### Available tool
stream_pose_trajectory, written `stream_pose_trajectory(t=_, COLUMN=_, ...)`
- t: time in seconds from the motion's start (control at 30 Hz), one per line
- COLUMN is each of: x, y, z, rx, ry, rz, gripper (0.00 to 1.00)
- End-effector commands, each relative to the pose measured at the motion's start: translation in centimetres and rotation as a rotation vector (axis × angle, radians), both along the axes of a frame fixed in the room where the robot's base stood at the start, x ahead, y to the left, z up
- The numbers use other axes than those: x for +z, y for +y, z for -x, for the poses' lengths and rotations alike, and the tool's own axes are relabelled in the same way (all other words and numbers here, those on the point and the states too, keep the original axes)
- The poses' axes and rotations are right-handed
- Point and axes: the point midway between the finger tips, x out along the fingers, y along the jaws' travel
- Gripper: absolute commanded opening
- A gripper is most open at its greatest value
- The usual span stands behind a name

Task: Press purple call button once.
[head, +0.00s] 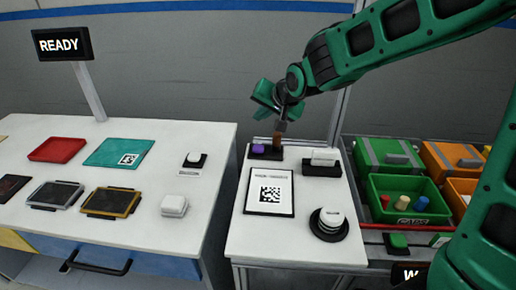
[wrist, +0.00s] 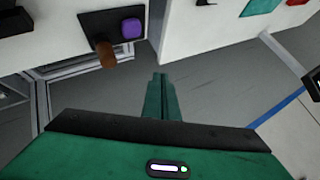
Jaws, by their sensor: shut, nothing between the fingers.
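The purple call button (head: 258,149) sits on a small dark plate at the far left corner of the narrow white counter. A brown knob or lever (head: 277,143) stands beside it on the same plate. In the wrist view the purple button (wrist: 131,28) is up and left of my fingertips, with the brown knob (wrist: 106,55) below it. My gripper (wrist: 160,76) is shut and empty, its green fingers together. In the head view my gripper (head: 265,98) hangs above and behind the button, apart from it; its fingertips are hard to make out.
The counter (head: 250,240) also holds a coded card (head: 270,192), a round white button (head: 331,220) and a white block on a dark base (head: 323,160). A white table with trays (head: 57,150) is at left, past a gap. Coloured bins (head: 410,195) are at right.

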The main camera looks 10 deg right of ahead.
Motion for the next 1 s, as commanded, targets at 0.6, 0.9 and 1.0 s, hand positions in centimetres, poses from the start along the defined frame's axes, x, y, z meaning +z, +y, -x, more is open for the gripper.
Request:
stream_pose_trajectory(t=0.6, x=-5.3, y=-0.1, z=0.0, rx=0.001, ry=0.004, rz=0.002, gripper=0.00)
stream_pose_trajectory(t=0.9, x=-8.1, y=-0.1, z=0.0, rx=0.000, ry=0.003, rz=0.003, gripper=0.00)
stream_pose_trajectory(t=1.0, x=-8.6, y=-0.1, z=0.0, rx=0.000, ry=0.001, rz=0.002, gripper=0.00)
